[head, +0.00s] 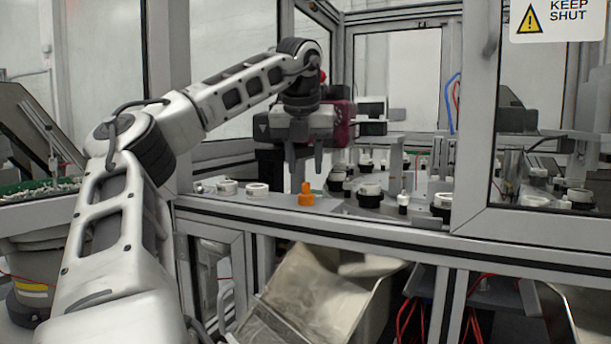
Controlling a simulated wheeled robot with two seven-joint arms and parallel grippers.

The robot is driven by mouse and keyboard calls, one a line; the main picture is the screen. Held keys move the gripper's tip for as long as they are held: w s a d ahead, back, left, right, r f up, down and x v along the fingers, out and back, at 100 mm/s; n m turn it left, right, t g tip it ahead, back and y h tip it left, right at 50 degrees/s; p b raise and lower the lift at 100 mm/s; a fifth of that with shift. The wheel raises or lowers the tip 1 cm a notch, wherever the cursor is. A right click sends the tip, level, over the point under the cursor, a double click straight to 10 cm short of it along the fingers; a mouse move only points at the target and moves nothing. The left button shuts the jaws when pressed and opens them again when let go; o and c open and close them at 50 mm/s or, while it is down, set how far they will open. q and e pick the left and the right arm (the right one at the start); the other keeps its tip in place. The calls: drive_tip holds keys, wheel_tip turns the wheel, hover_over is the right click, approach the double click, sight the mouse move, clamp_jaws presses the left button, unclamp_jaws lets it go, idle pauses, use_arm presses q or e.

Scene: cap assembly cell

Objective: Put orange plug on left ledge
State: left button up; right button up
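The orange plug (306,197) stands upright near the front edge of the cell's work surface, right of a white round cap (257,190). My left gripper (305,168) hangs above and slightly behind the plug in the picture, fingers pointing down and apart, with nothing between them. A gap shows between the fingertips and the plug. The ledge (215,198) runs along the front of the cell at the left, with white caps on it. My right gripper does not show.
Several black and white caps (370,192) sit on the work surface to the right. A glazed door frame (480,135) stands at the right. A metal chute (315,300) is below the ledge. A tray of small parts (45,188) is at the far left.

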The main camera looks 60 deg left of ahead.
use_arm(q)
drive_tip(key=v, duration=0.8)
drive_tip(key=shift+p, duration=0.35)
